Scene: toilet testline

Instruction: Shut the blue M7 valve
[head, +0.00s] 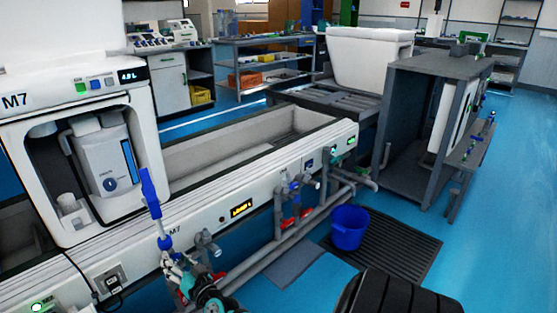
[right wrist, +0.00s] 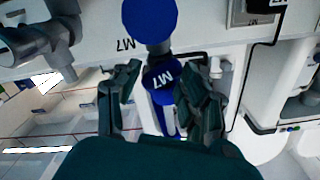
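The blue M7 valve has a long blue lever (head: 150,190) that stands up, slightly tilted, in front of the white M7 cabinet in the head view. A blue and pale collar (head: 165,243) shows below it. My right gripper (head: 174,268) is just below the collar, with dark fingers. A gap shows at the left finger; contact at the right finger is unclear. My left gripper is not in view.
Grey pipes (head: 285,238) with red and blue fittings run along the white trough front (head: 262,195). A valve body (head: 206,243) is close to the right of my right gripper. A blue bucket (head: 349,228) stands on a dark floor grate (head: 395,250). Blue floor is open at right.

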